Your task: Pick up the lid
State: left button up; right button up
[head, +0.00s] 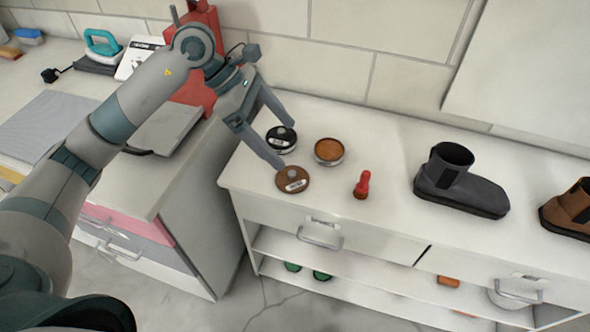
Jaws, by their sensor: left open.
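A round brown lid (292,180) with a pale label and a small knob lies flat near the front left of the white cabinet top. An open tin (329,152) with orange-brown content stands behind it to the right. A closed black tin (274,144) with a pale label stands behind the lid. My left gripper (285,145) is open and empty, its fingers angled down. One fingertip shows just above the brown lid's far edge, the other over the black tin. I cannot tell whether either touches. My right gripper is not in view.
A red brush-like object (362,186) stands right of the lid. A dark grey boot (458,185) and a brown boot (572,210) stand farther right. A red container (195,90) stands left, behind my arm. The cabinet top (390,220) is clear along its front.

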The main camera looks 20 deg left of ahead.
pick_arm(q)
jog(key=w+a+y, duration=0.2)
jog(key=a, duration=0.4)
jog(key=shift+a+y, duration=0.2)
jog(key=shift+y, duration=0.2)
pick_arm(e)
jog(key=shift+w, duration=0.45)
pick_arm(q)
jog(key=shift+w, duration=0.1)
jog(key=p, duration=0.4)
send_over(279, 178)
notch_tip(279, 178, down, 11)
jog(key=shift+a+f, duration=0.15)
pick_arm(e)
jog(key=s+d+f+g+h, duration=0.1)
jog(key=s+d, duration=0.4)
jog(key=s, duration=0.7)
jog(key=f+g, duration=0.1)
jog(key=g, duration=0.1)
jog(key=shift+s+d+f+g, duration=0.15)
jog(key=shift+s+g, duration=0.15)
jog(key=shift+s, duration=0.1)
